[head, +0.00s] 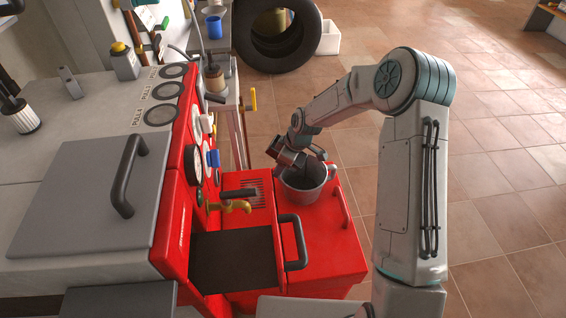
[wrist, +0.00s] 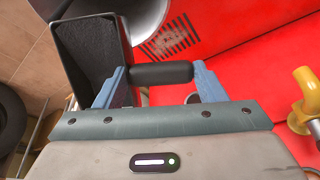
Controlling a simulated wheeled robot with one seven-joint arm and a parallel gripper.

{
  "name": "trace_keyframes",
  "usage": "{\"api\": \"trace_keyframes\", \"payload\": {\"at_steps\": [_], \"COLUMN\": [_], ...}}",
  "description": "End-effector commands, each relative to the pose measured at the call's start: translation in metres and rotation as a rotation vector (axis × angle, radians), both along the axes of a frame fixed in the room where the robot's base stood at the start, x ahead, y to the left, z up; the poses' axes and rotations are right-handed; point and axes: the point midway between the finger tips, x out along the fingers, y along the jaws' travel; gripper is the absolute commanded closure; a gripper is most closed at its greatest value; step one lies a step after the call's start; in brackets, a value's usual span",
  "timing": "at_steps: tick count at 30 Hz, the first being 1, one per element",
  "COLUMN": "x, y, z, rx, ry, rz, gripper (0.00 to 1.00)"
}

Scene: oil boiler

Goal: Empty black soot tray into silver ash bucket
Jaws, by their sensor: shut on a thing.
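My gripper (wrist: 162,80) is shut on the black handle (wrist: 160,73) of the soot tray. The black soot tray (wrist: 124,42) is a narrow, deep box at the upper left of the wrist view, with dark, grainy soot (wrist: 88,48) inside. The silver ash bucket (head: 304,193) stands on a red surface in the head view. Its curved grey wall shows beside the tray in the wrist view (wrist: 150,12). In the head view my gripper (head: 296,155) is at the bucket's mouth, and the tray is small and partly hidden there. I cannot tell whether it touches the rim.
The red boiler front has a brass tap (head: 238,207) and a black bar handle (head: 297,243) near the bucket. A grey lid (head: 90,195) with a handle covers its top. A tyre (head: 278,40) and a white box (head: 330,38) lie behind. Tiled floor is clear at right.

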Motion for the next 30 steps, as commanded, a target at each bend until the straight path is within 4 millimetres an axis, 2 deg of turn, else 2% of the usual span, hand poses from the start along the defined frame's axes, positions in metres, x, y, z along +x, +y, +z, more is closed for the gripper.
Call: {"api": "trace_keyframes", "payload": {"at_steps": [30], "x": [-0.001], "y": [-0.0052], "z": [0.002], "rx": [0.095], "ry": [-0.03], "rz": [-0.004], "gripper": [0.67]}}
